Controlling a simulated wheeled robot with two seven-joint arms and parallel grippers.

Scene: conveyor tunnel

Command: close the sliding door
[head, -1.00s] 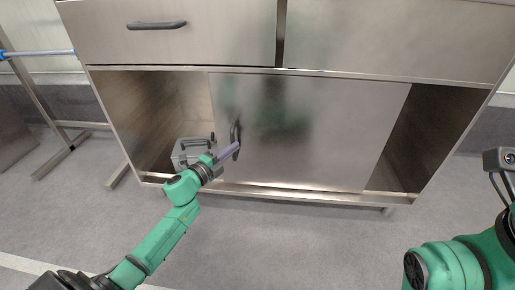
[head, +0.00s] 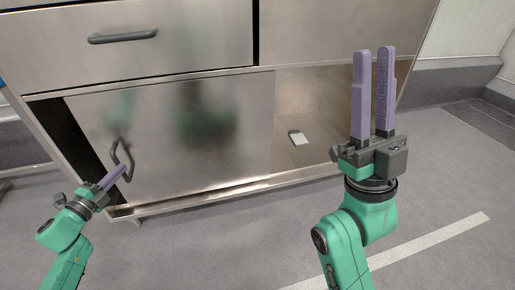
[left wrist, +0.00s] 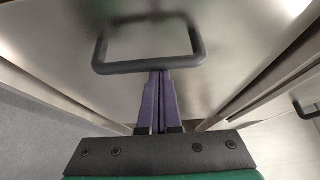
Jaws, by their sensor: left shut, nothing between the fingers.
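The sliding door (head: 185,140) is a brushed-metal panel in the lower part of a steel cabinet. It covers the left and middle of the opening. A narrow dark gap (head: 82,148) shows at its left edge. Its dark handle (head: 118,162) is near that edge and also shows in the left wrist view (left wrist: 148,67). My left gripper (head: 122,170) is shut, with its purple fingertips at the handle. In the left wrist view the tips (left wrist: 160,76) are at the handle's bar; contact is unclear. My right gripper (head: 373,52) is open and empty, raised in front of the cabinet's right side.
The compartment right of the door is open, with a small pale object (head: 297,138) on its floor. Drawers with a handle (head: 122,36) are above. The grey floor (head: 230,240) in front is clear, with a white line (head: 430,240).

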